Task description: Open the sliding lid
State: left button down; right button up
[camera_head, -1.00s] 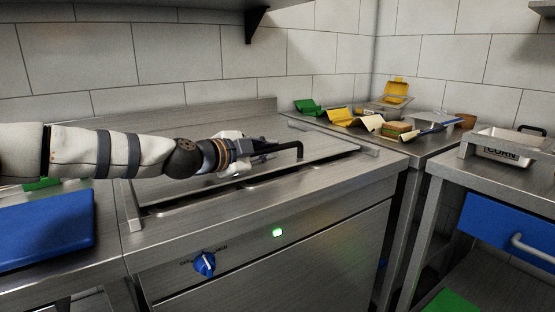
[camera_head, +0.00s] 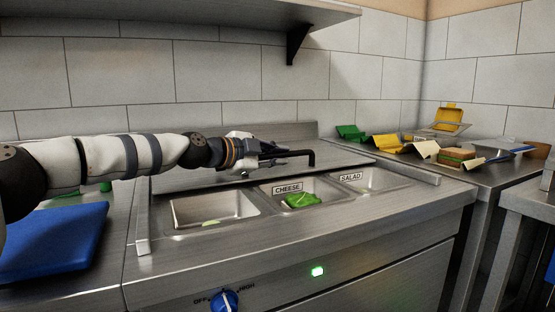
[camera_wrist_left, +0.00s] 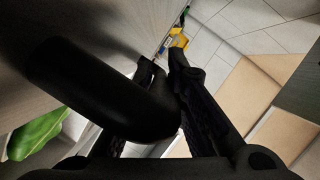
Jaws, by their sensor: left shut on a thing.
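The steel sliding lid (camera_head: 215,175) lies pushed back on the counter unit. Three wells show in front of it: an empty-looking left one (camera_head: 205,212), a middle one labelled CHEESE (camera_head: 288,187) with a green item (camera_head: 302,201) in it, and a right one labelled SALAD (camera_head: 350,176). My left gripper (camera_head: 285,157) is shut on the lid's black handle (camera_head: 312,158). In the left wrist view the handle (camera_wrist_left: 95,88) lies as a thick black bar against the fingers (camera_wrist_left: 165,75). My right gripper does not show.
A blue board (camera_head: 50,240) lies on the counter at left. Green, yellow and cream items and a yellow container (camera_head: 452,117) stand on the right counter. A wall shelf (camera_head: 180,18) with a black bracket hangs above. A blue knob (camera_head: 224,301) is on the front.

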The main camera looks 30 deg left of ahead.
pick_arm(q)
jog(key=c, duration=1.9)
grip_release()
jog(key=v, duration=0.7)
jog(key=shift+s, duration=0.3)
